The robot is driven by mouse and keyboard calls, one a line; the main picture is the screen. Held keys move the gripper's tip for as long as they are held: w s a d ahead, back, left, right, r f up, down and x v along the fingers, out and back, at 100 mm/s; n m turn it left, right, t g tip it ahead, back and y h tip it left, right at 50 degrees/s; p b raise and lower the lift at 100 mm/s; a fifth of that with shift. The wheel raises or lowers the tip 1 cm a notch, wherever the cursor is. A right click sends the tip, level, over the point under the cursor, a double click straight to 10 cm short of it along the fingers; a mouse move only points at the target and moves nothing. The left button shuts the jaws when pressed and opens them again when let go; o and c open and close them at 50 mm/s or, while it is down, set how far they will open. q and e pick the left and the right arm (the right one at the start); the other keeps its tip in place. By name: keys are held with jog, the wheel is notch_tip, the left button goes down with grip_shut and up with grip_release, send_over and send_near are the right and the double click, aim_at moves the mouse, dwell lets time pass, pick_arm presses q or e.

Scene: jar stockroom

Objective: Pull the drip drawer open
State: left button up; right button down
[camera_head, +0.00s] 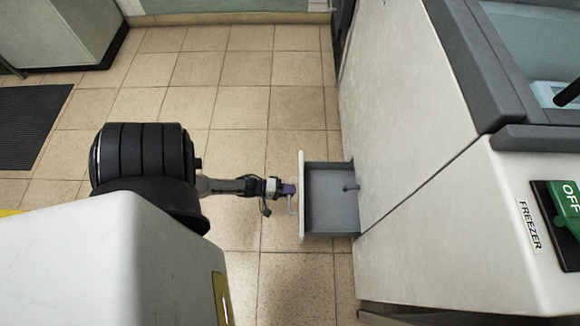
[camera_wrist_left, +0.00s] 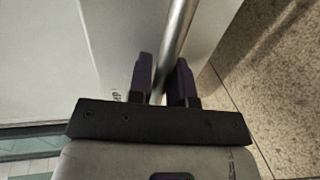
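The drip drawer (camera_head: 328,237) stands out from the side of the white freezer (camera_head: 420,130), with its grey inside showing and a small dark peg in it. Its white front panel (camera_head: 301,215) faces my left arm. My left gripper (camera_head: 288,189) is at the handle (camera_head: 291,207) on that panel. In the left wrist view the metal handle bar (camera_wrist_left: 177,35) runs between the two purple fingers of the left gripper (camera_wrist_left: 163,82), which are closed in on it. My right gripper is not in view.
A green OFF switch (camera_head: 568,205) and a FREEZER label (camera_head: 529,225) are on the freezer. The tiled floor (camera_head: 240,105) around the drawer is clear. A dark mat (camera_head: 30,125) lies at the far left, near a grey cabinet (camera_head: 75,30).

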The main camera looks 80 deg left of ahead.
pick_arm(q)
jog(key=o, duration=0.3)
jog(key=shift+o, duration=0.2)
jog(key=p+v, duration=0.3)
jog(key=v, duration=1)
jog(key=shift+s+a, duration=0.2)
jog(key=shift+s, duration=0.15)
